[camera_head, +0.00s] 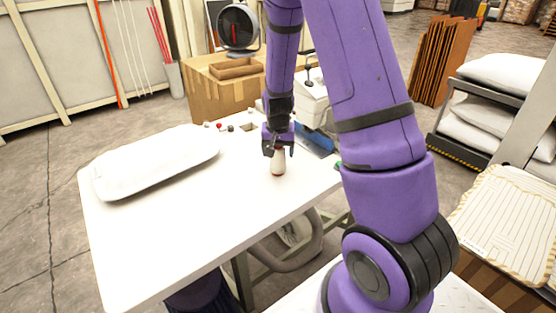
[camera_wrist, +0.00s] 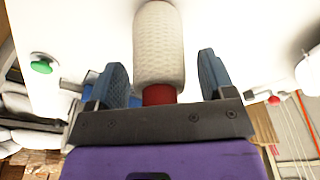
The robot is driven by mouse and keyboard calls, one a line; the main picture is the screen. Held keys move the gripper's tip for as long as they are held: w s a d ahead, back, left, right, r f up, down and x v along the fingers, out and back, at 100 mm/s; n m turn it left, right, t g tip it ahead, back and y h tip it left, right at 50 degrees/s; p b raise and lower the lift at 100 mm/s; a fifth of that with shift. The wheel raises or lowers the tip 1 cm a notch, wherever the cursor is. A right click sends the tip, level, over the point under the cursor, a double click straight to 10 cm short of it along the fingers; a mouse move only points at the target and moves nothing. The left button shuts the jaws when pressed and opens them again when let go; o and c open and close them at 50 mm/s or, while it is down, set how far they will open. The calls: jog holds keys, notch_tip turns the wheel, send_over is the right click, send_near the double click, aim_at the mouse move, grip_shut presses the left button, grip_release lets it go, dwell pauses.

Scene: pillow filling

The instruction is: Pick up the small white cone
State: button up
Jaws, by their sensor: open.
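The small white cone (camera_head: 278,161) stands on the white table below my gripper (camera_head: 278,147). In the wrist view the cone (camera_wrist: 158,45) is a pale, textured, rounded shape with a red part (camera_wrist: 159,95) at the end near my gripper. My gripper (camera_wrist: 164,80) is open, with one blue-grey finger on each side of the cone. Gaps show between the cone and both fingers, so neither finger seems to touch it.
A white pillow (camera_head: 158,163) lies on the left of the white table (camera_head: 185,225). Small knobs and a white machine (camera_head: 313,100) are at the table's back. A cardboard box (camera_head: 215,98) stands behind. The table's front middle is clear.

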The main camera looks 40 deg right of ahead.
jog(key=shift+c, duration=0.3)
jog(key=c, duration=0.9)
jog(key=shift+c, duration=0.2)
jog(key=shift+r, duration=0.1)
jog(key=shift+r, duration=0.65)
notch_tip(320, 180, up, 2)
jog(key=shift+r, duration=0.15)
jog(key=s+a+r, duration=0.1)
jog(key=s+a, duration=0.9)
jog(key=s, duration=0.1)
jog(key=shift+s+a+r, duration=0.15)
jog(key=shift+s+a, duration=0.2)
jog(key=shift+s, duration=0.05)
